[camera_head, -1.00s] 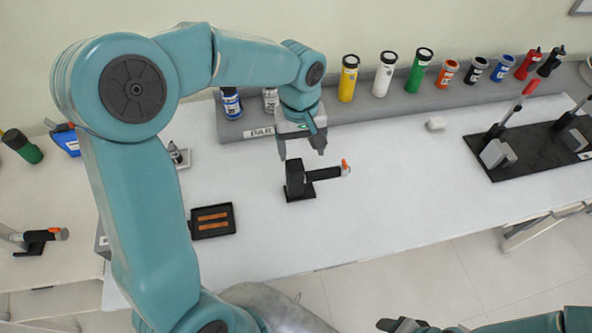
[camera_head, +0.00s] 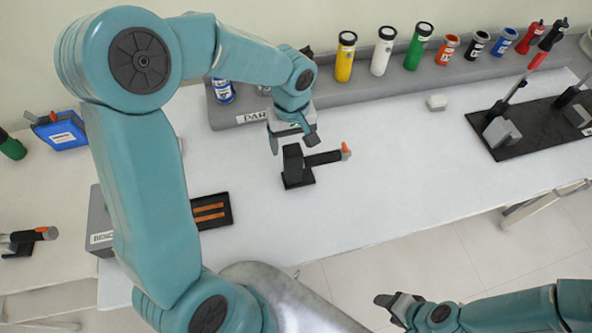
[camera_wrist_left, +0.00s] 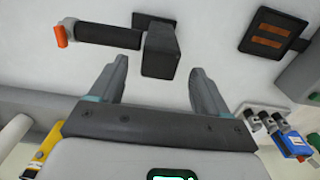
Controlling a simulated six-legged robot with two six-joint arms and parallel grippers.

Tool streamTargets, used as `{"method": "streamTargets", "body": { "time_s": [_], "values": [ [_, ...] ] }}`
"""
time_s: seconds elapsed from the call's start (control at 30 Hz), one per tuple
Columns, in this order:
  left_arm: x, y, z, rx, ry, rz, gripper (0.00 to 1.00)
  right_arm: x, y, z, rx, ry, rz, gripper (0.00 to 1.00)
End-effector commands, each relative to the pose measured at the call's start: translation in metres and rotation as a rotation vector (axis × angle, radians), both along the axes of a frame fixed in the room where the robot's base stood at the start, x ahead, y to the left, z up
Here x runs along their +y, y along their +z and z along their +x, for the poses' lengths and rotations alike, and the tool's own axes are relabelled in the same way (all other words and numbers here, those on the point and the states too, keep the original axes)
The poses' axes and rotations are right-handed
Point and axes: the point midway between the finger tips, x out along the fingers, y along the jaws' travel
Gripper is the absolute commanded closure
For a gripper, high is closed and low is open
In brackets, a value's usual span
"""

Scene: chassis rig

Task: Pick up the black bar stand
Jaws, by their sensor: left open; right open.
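The black bar stand (camera_head: 293,165) stands on the white table, with an upright block on a flat base. A black bar with an orange tip (camera_head: 328,157) sticks out from it to the right. In the left wrist view the block of the stand (camera_wrist_left: 160,52) lies just beyond the fingertips, roughly between them. My left gripper (camera_head: 293,146) is open and empty, above and just behind the stand. Its two fingers show apart in the left wrist view (camera_wrist_left: 155,75). My right gripper (camera_head: 392,304) is low at the bottom right, off the table and far from the stand.
A black tray with orange strips (camera_head: 229,222) lies left of the stand. A grey ledge with several coloured bottles (camera_head: 400,84) runs along the back. A black plate with clamps (camera_head: 540,146) lies at the right. The table between stand and plate is clear.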

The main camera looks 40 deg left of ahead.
Motion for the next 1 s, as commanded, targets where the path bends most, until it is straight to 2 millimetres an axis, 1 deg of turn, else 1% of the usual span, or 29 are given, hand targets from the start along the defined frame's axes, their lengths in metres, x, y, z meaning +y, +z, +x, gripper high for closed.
{"method": "streamTargets", "body": {
  "time_s": [0.17,0.33,0.4,0.47,0.63,0.67,0.7,0.77,0.8,0.87,0.9,1.0],
  "values": [
    [0.001,-0.014,0.000,0.001,-0.001,-0.001,0.23,0.000,-0.009,0.000,-0.001,0.000,0.000,0.42],
    [0.001,-0.044,-0.002,0.001,-0.002,-0.002,0.23,0.000,-0.026,0.000,-0.001,0.000,0.000,0.42],
    [0.001,-0.053,-0.001,0.001,-0.003,-0.002,0.23,0.000,-0.031,0.000,0.000,0.000,0.000,0.42],
    [0.002,-0.055,-0.001,0.000,-0.003,-0.001,0.23,0.000,-0.031,0.000,0.000,0.000,0.000,0.42],
    [0.001,-0.053,-0.001,-0.001,-0.002,-0.002,0.23,0.000,-0.029,0.000,-0.001,0.000,0.000,0.42],
    [0.001,-0.053,-0.001,-0.001,-0.002,-0.002,0.27,0.000,-0.029,0.000,-0.001,0.000,0.000,0.42],
    [0.001,-0.053,-0.001,-0.001,-0.002,-0.002,0.40,0.000,-0.029,0.000,-0.001,0.000,0.000,0.42],
    [0.001,-0.053,-0.001,-0.001,-0.002,-0.002,0.59,0.000,-0.029,0.000,-0.001,0.000,0.000,0.42],
    [0.001,-0.053,-0.001,-0.001,-0.002,-0.002,0.72,0.000,-0.029,0.000,-0.001,0.000,0.000,0.42],
    [0.001,-0.053,-0.001,-0.001,-0.002,-0.002,0.92,0.000,-0.029,0.000,-0.001,0.000,0.000,0.42],
    [0.001,-0.053,-0.001,-0.001,-0.002,-0.002,1.00,0.000,-0.029,0.000,-0.001,0.000,0.000,0.42],
    [0.002,-0.052,0.000,-0.003,-0.002,-0.001,1.00,0.000,-0.029,0.000,-0.001,0.000,0.000,0.42]
  ]
}}
